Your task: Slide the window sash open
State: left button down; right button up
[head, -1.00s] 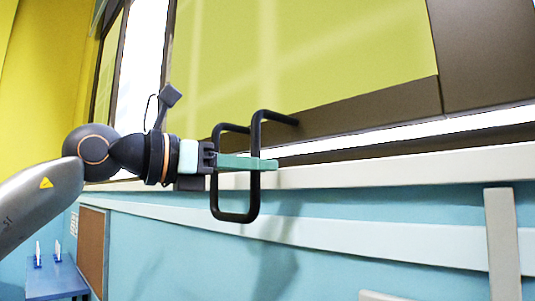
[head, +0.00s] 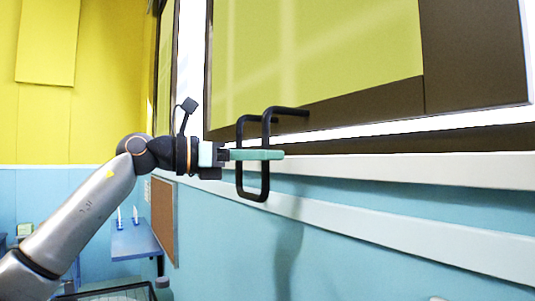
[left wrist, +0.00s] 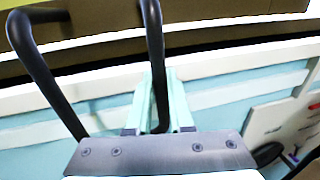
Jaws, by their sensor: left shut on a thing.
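The window sash (head: 370,100) has a dark brown frame around a yellow-green pane, at the upper right of the head view. A black loop-shaped handle (head: 266,180) sticks out from its lower rail. My left gripper (head: 265,154) has its green fingers shut on an upright bar of this handle. In the left wrist view the black bar (left wrist: 154,40) runs down between the green fingers (left wrist: 160,103), and another bar of the handle passes to their left. My right gripper is not in view.
A pale sill (head: 420,170) and a turquoise wall (head: 350,265) lie below the window. A bright strip shows under the sash rail. A blue shelf (head: 137,240) and a brown board (head: 163,220) are at the lower left. Open floor is not clearly visible.

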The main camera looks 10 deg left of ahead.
pick_arm(q)
jog(key=c, duration=0.8)
grip_release()
jog(key=shift+w+a, duration=0.25)
jog(key=shift+a, duration=0.05)
jog(key=shift+c, duration=0.2)
jog(key=shift+o, duration=0.2)
jog(key=shift+s, duration=0.1)
jog(key=shift+d, duration=0.1)
jog(key=b+v, duration=0.3)
jog(key=v, duration=0.9)
jog(key=shift+s+a, duration=0.15)
jog(key=shift+a, duration=0.1)
